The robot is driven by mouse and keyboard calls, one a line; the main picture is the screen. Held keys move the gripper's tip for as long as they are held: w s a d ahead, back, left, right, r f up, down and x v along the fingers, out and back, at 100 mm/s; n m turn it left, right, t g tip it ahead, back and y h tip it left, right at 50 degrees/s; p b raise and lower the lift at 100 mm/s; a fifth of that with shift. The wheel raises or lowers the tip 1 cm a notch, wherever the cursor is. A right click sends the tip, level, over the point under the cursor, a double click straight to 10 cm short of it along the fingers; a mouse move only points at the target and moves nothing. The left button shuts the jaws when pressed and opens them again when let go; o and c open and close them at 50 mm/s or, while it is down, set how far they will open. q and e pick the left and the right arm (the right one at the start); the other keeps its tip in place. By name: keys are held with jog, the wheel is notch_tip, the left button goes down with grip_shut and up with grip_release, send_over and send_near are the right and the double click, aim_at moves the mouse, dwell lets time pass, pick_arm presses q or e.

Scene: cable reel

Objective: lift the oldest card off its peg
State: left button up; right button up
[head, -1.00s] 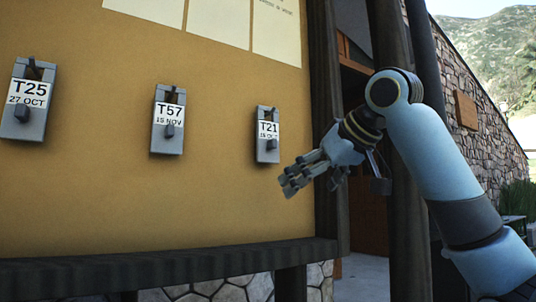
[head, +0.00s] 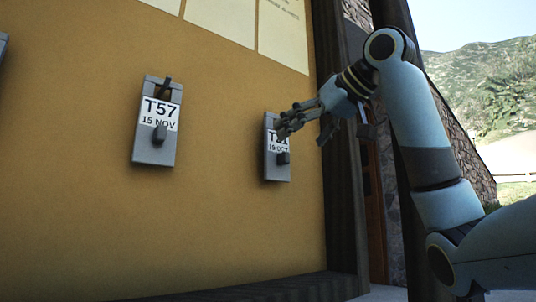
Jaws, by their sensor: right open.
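A grey card marked T57, 15 NOV (head: 158,120) hangs on a peg on the tan board, tilted slightly in the picture. To its right hangs a similar grey card, T21 (head: 276,166), with an OCT date whose day is too small to read surely. My right gripper (head: 284,128) is open, with its fingers in front of the upper part of T21, covering its peg and part of its label. I cannot tell whether they touch it. Only a sliver of another grey card (head: 3,46) shows at the left edge. My left gripper is not in view.
The tan board (head: 80,220) fills the left, with paper sheets (head: 283,32) at its top. A dark post (head: 340,200) stands at its right edge, close to my right arm. A dark ledge (head: 250,288) runs below. The board between the cards is clear.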

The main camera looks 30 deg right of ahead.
aim_at(279, 158)
jog(key=x, duration=0.6)
jog(key=p+x, duration=0.1)
jog(key=x, duration=0.2)
jog(key=shift+a+f, duration=0.2)
jog(key=shift+f, duration=0.15)
jog(key=shift+s, duration=0.1)
jog(key=shift+c, duration=0.6)
jog(key=c, duration=0.4)
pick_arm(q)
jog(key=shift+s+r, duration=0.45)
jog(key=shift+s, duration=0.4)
pick_arm(e)
jog(key=c, duration=1)
